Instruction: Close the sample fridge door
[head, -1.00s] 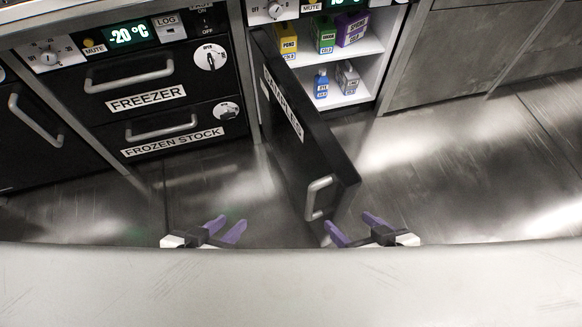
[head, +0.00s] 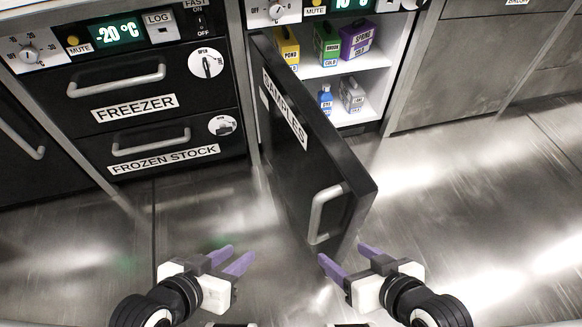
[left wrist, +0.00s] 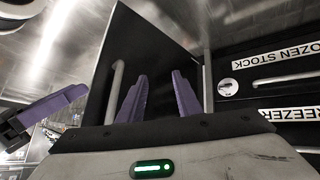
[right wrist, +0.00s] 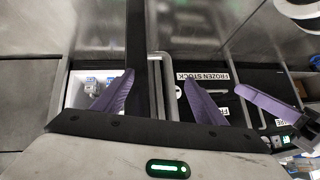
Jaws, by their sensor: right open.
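The sample fridge door (head: 310,150), black with a SAMPLES label and a grey bar handle (head: 326,214), stands swung wide open toward me. The lit white fridge inside (head: 343,62) shows behind it. My left gripper (head: 233,258) is open and empty, left of the door and apart from it. My right gripper (head: 346,258) is open, just below the door's handle end in the head view, with nothing between its fingers that I can make out. In the right wrist view the door's edge and handle (right wrist: 160,85) show between the fingers, beyond them.
Bottles and cartons (head: 326,98) stand on the fridge shelves. Left of the fridge are closed black freezer drawers (head: 130,95) with bar handles. Metal cabinets (head: 455,70) stand to the right. The metal floor (head: 470,200) right of the door is clear.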

